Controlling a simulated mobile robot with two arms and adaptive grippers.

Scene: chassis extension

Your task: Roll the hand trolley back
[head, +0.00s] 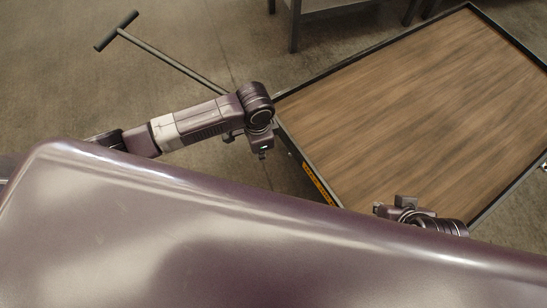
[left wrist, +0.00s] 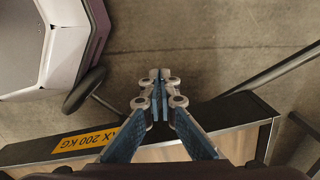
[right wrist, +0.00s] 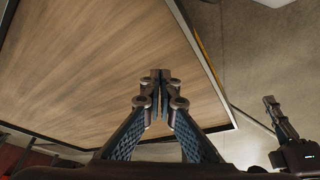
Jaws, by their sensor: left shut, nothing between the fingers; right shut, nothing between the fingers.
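The hand trolley has a flat wooden deck (head: 425,105) with a dark raised frame, and lies to the right in the head view. Its pull handle, a long bar with a T-shaped grip (head: 116,31), reaches out to the upper left. My left gripper (head: 262,153) is shut and empty beside the deck's near left corner, apart from the handle grip.
A grey table frame (head: 294,22) stands at the top, close to the trolley's far left side. Bare concrete floor (head: 190,50) lies around the handle. My own purple body covers the bottom of the head view and hides part of the trolley's near edge.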

